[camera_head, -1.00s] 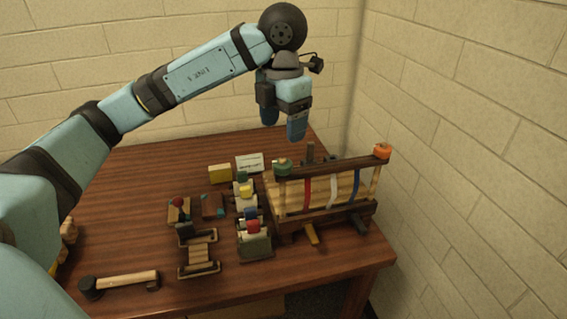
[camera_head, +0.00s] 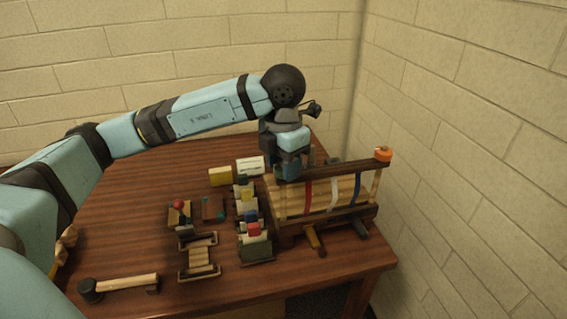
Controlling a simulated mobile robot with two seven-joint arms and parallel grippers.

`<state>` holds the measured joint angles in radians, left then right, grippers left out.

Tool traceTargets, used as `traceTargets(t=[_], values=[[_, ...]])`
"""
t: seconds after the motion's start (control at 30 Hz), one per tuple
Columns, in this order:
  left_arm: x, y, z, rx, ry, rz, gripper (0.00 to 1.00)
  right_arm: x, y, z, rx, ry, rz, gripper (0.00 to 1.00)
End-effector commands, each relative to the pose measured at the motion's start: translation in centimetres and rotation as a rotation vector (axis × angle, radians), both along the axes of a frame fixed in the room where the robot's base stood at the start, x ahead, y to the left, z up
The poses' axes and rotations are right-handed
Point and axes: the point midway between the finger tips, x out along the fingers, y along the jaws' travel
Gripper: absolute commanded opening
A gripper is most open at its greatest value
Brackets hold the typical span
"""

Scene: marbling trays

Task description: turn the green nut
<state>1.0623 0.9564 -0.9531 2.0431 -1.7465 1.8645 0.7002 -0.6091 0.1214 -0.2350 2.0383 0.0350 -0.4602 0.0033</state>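The wooden frame (camera_head: 330,172) with red, white and blue straps stands at the right of the table. An orange nut (camera_head: 383,155) sits on top at the right end of its upper bar. My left gripper (camera_head: 289,172) points down over the left end of that bar, its fingers at the height of the bar. The green nut is hidden behind the gripper there. I cannot tell whether the fingers are apart or closed on the nut. My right gripper is not in view.
A rack of coloured blocks (camera_head: 256,249) stands left of the frame. A yellow block (camera_head: 220,177) and a white card (camera_head: 250,165) lie behind it. A mallet (camera_head: 120,286) lies front left. The brick wall (camera_head: 470,140) is close on the right.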

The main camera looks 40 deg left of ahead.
Motion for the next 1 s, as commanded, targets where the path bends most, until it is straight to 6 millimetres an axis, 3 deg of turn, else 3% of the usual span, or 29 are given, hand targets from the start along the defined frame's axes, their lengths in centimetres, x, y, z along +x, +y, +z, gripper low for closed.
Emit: traceTargets(t=[0.03, 0.1, 0.47, 0.7, 1.0], values=[[0.0, 0.0, 0.0, 0.000, 0.000, 0.000, 0.30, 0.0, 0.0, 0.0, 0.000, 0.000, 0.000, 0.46], [0.0, 0.0, 0.0, 0.000, 0.000, 0.000, 0.20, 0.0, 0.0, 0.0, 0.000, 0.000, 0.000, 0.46], [0.0, 0.0, -0.2, -0.001, -0.002, -0.064, 0.20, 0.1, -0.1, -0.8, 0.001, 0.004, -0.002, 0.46], [0.0, 0.0, -0.3, 0.000, -0.002, -0.221, 0.20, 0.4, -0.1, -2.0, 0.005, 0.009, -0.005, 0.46], [0.0, 0.0, -0.2, 0.001, -0.001, -0.437, 0.20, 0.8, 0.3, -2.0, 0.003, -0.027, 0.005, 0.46]])
